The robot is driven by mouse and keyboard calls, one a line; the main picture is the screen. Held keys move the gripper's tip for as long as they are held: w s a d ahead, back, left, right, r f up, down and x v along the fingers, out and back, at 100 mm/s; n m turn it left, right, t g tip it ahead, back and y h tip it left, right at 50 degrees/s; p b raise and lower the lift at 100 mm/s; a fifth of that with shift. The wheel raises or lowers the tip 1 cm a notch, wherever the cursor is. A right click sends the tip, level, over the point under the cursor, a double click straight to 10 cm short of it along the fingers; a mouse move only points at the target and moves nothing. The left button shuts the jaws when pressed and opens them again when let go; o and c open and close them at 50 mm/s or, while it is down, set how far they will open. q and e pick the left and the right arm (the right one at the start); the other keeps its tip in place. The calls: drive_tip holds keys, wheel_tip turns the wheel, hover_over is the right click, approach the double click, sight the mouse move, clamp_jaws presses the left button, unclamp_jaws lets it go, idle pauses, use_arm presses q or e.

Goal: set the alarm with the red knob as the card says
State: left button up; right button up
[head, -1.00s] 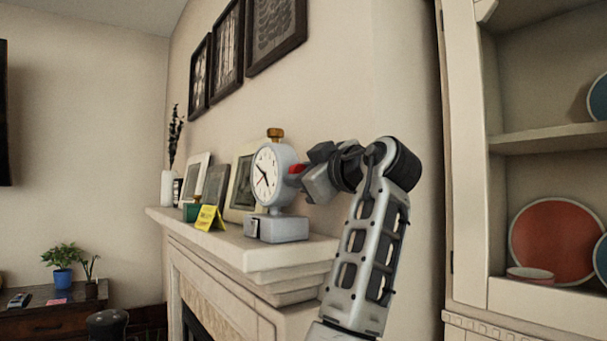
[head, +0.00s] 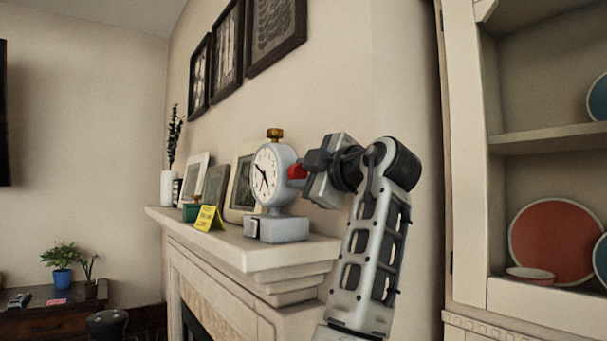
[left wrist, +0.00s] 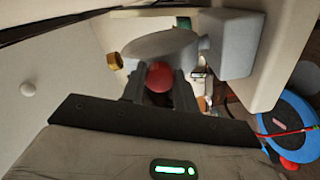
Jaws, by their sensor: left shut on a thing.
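The pale grey clock (head: 272,176) stands upright on its block base (head: 277,229) on the mantel. It has a white dial with black hands and a thin red hand pointing roughly downward. A brass knob (head: 275,134) sits on top. The red knob (head: 297,172) is on the clock's right side. My left gripper (head: 306,174) is shut on the red knob; in the left wrist view the knob (left wrist: 159,77) lies between the two fingers. The yellow card (head: 209,218) stands folded left of the clock; its writing is too small to read. My right gripper is not in view.
Picture frames (head: 214,186) and a small green object (head: 191,212) stand on the mantel (head: 200,236) left of the clock. A white vase (head: 167,188) is at its far end. A shelf unit with plates (head: 556,240) stands at the right.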

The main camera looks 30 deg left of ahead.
use_arm(q)
drive_tip(key=o, duration=1)
drive_tip(key=shift+s+d, duration=0.1)
drive_tip(key=shift+d, duration=0.1)
drive_tip(key=b+v, duration=0.3)
drive_tip(key=v, duration=1.2)
drive_tip(key=shift+s+d+b, duration=0.1)
drive_tip(key=shift+d+b, duration=0.2)
drive_tip(key=shift+b, duration=0.05)
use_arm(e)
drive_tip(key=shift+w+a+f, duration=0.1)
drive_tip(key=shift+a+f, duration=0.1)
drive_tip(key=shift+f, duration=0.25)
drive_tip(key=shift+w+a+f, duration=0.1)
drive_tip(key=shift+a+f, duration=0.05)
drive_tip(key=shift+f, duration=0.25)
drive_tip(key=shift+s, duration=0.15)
